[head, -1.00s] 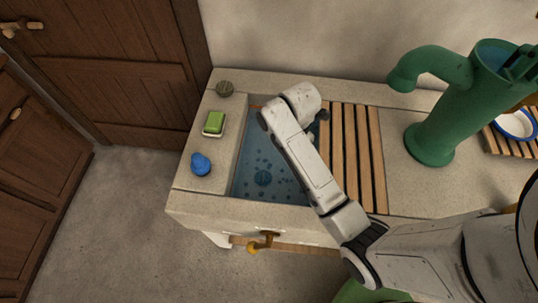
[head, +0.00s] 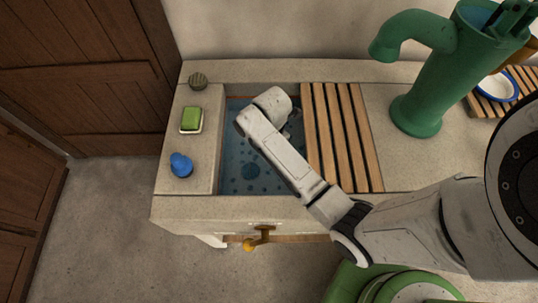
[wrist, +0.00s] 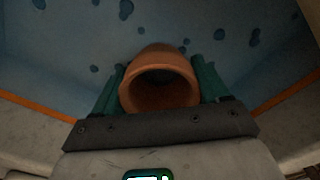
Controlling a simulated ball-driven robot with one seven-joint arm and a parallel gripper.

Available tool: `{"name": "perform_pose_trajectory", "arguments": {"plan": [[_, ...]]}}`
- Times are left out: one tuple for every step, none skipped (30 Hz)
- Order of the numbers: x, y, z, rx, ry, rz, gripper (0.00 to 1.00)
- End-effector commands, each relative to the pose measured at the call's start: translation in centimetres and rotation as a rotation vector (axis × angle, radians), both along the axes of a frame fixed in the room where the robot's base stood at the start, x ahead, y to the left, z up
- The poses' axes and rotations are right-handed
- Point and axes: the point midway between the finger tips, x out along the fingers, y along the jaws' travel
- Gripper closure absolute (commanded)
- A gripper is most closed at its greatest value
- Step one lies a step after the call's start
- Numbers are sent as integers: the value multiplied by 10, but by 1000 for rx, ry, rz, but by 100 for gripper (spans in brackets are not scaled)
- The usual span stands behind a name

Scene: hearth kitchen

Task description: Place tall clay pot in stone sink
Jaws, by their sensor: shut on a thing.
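The tall clay pot (wrist: 160,62) shows in the wrist view as an orange-brown vessel with its round mouth facing the camera. My gripper (wrist: 160,80) is shut on it, with a green finger on each side. Blue speckled basin surface shows beyond the pot; I cannot tell whether the pot touches it. The stone sink (head: 235,210) is in the head view, with a blue speckled basin. My arm reaches over the basin and hides the pot and gripper there.
A slatted wooden rack (head: 340,130) covers the counter right of the basin. A green pump (head: 425,85) stands farther right.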

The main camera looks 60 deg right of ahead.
Motion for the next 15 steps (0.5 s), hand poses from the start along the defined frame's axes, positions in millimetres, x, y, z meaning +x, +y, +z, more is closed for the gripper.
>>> {"name": "perform_pose_trajectory", "arguments": {"plan": [[0,0,-6,0,2,0,62],[0,0,-9,0,1,1,62],[0,0,-12,0,0,1,62],[0,0,-13,0,0,0,62],[0,0,-16,0,0,0,62],[0,0,-20,0,1,-1,62],[0,0,-24,0,1,-1,62],[-1,0,-29,0,2,0,62],[-1,0,-35,0,2,0,62],[0,0,-40,0,2,0,62],[0,0,-44,-1,2,-1,62],[0,0,-48,-1,1,-1,62],[0,0,-51,-1,1,-1,62],[0,0,-53,-1,0,0,62],[0,0,-54,-1,-1,0,62]]}}
